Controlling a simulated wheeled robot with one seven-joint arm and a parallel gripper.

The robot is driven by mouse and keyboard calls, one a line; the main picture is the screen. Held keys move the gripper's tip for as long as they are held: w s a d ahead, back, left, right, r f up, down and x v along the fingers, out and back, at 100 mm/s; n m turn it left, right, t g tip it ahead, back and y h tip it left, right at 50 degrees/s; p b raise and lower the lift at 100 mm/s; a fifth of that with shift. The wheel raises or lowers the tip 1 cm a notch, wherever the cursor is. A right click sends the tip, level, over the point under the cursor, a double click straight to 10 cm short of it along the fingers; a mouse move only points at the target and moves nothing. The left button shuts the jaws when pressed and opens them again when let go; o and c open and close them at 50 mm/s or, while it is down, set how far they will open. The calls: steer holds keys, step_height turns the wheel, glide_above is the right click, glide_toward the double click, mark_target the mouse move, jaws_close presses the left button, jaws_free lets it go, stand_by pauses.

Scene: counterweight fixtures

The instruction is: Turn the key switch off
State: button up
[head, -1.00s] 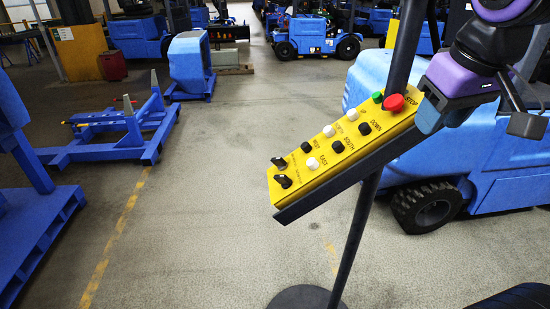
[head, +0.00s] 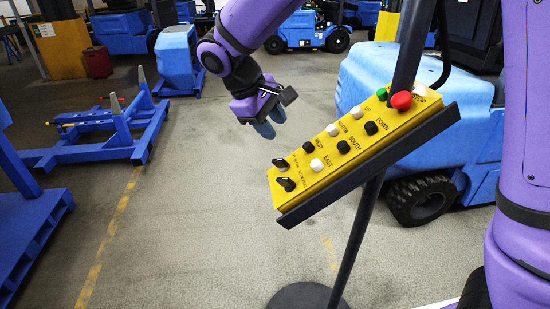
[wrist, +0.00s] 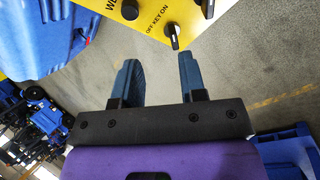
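The yellow control panel (head: 330,150) is mounted at a slant on a dark post. Two black rotary knobs sit at its lower left end. The wrist view shows the key switch (wrist: 173,36), a black knob beside the label "OFF KEY ON"; in the head view it appears to be the upper knob (head: 280,163). Whether it points to on or off is unclear. My gripper (head: 270,122) is in the air above and left of the panel. Its two blue fingers (wrist: 158,65) are apart and empty, and the key switch lies beyond them, untouched.
The second black knob (head: 286,184) is close to the key switch. Push buttons and a red stop button (head: 401,100) run up the panel. A blue forklift (head: 430,130) stands behind the panel on the right. The floor left of the panel is open.

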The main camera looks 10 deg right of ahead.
mark_target(278, 160)
steer(key=w+a+f+n, duration=0.1)
steer(key=a+f, duration=0.2)
steer(key=a, duration=0.1)
steer(key=shift+h, duration=0.3)
steer(key=x, duration=1)
steer(key=shift+w+d+f, duration=0.2)
steer(key=shift+w+d, duration=0.05)
steer(key=shift+d, duration=0.15)
jaws_close()
